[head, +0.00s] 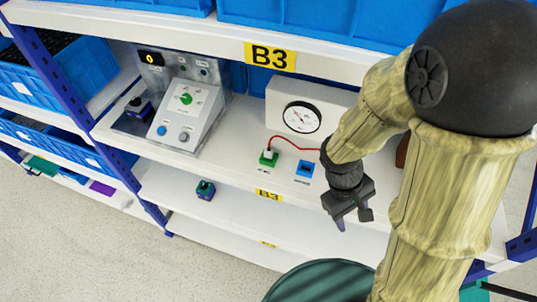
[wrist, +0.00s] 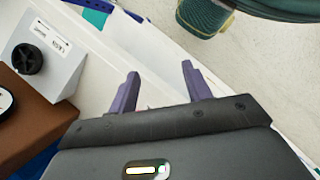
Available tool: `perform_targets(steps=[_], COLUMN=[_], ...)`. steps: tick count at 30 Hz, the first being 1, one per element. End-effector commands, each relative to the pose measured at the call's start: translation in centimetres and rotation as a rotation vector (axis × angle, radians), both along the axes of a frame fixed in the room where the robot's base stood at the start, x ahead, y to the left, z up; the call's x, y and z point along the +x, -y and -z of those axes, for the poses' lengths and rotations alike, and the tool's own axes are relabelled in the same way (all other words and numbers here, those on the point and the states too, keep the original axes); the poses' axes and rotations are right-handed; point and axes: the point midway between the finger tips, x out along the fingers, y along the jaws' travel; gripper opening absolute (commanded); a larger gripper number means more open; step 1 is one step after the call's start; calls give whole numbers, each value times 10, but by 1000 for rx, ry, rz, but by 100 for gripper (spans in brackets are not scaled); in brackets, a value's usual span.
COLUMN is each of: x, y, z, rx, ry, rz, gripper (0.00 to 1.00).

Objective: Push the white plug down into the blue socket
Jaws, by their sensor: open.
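The white plug (head: 268,153) sits at the green socket (head: 268,160) on the shelf, with a red cable (head: 297,145) running from it to the right. The blue socket (head: 305,169) is just right of the green one, with no plug in it. My gripper (head: 353,218) is to the right of the blue socket and nearer the shelf's front edge, apart from plug and sockets. Its purple fingers are spread and empty in the wrist view (wrist: 158,82). Neither the plug nor the blue socket can be made out in the wrist view.
A white gauge box (head: 300,112) stands behind the sockets. A sloped control panel (head: 185,115) is at the left. The wrist view shows a grey box with a black knob (wrist: 27,59) and a brown block (wrist: 30,130). A dark green bin (head: 320,283) stands on the floor in front.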

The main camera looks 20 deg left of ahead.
Motion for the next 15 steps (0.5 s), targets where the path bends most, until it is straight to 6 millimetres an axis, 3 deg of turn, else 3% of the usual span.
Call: perform_targets(steps=[5, 10, 15], x=[-4, 5, 20], y=[-12, -29, -62], z=[15, 20, 22], rx=[-235, -482, -743], ry=[-117, -162, -141], rz=[-332, -647, -960], gripper=[49, 49, 49])
